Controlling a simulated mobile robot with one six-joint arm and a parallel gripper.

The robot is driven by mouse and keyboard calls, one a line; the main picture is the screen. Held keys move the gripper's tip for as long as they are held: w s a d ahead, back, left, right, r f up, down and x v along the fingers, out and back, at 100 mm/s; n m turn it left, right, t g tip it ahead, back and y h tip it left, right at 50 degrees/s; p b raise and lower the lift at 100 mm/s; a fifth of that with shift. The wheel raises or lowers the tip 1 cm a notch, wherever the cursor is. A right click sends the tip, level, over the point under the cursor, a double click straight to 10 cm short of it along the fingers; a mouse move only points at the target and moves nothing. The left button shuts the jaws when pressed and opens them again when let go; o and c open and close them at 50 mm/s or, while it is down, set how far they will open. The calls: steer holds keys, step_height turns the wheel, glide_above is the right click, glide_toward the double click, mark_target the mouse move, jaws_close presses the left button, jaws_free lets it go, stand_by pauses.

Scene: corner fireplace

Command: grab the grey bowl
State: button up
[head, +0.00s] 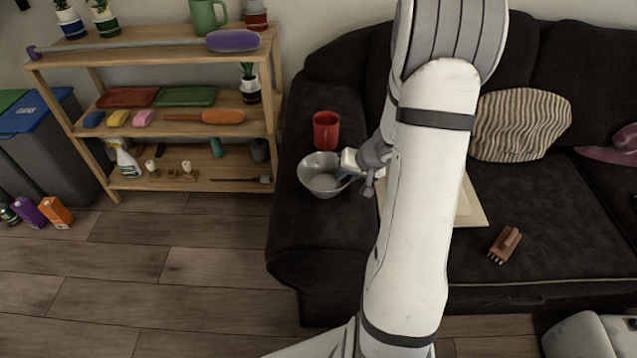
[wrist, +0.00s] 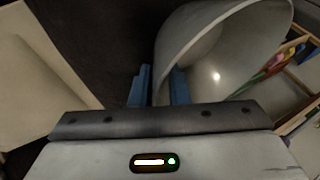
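The grey bowl (head: 318,184) is at the sofa's left armrest in the head view, with its open side up. My gripper (head: 357,176) is at the bowl's right rim. In the wrist view the bowl (wrist: 222,50) fills the upper right. The blue fingers of my gripper (wrist: 160,88) are close together, one on each side of the bowl's wall, and look shut on it. The fingertips are partly hidden by the wall. I cannot tell whether the bowl rests on the armrest or hangs just above it.
A red mug (head: 326,130) stands right behind the bowl. A pale flat board (head: 470,205) and a brown brush-like object (head: 505,244) lie on the dark sofa (head: 560,225). A wooden shelf (head: 180,185) with several items stands at the left.

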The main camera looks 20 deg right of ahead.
steer(key=shift+c, duration=0.2)
jaws_close()
stand_by(0.3)
